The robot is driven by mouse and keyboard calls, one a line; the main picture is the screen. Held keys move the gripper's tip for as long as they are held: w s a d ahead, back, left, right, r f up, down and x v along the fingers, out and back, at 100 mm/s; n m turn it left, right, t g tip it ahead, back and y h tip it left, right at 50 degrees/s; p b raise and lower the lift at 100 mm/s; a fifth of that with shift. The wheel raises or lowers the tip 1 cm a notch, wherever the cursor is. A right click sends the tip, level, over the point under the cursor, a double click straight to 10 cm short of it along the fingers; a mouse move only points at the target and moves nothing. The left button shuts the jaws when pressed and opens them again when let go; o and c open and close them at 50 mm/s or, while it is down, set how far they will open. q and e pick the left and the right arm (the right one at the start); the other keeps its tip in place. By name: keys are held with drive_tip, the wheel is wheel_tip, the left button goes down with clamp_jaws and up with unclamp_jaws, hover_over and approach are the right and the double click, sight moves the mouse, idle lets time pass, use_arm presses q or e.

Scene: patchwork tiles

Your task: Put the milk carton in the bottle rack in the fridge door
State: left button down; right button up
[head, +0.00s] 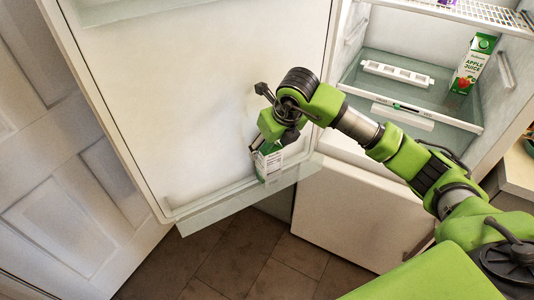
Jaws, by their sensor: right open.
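The milk carton (269,164), white with green and dark print, is at the bottom bottle rack (215,207) of the open fridge door (200,100). Its lower end appears to be behind the rack's clear front rail, and it looks close to upright. My right gripper (271,142) is just above the carton, at its top end. It is open, and its fingers are partly hidden by the hand, so I cannot tell whether they touch the carton. My left gripper is not in view.
The fridge interior is open at the right, with an apple juice carton (472,64) and a white holder (397,73) on a glass shelf. The rack left of the milk carton is empty. A white panelled door (75,215) stands at the left.

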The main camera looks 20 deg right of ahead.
drive_tip(key=v, duration=0.5)
drive_tip(key=shift+s+d+r+b, duration=0.1)
drive_tip(key=shift+r+b, duration=0.2)
drive_tip(key=shift+r, duration=0.1)
drive_tip(key=shift+s+r, duration=0.2)
drive_tip(key=shift+r, duration=0.15)
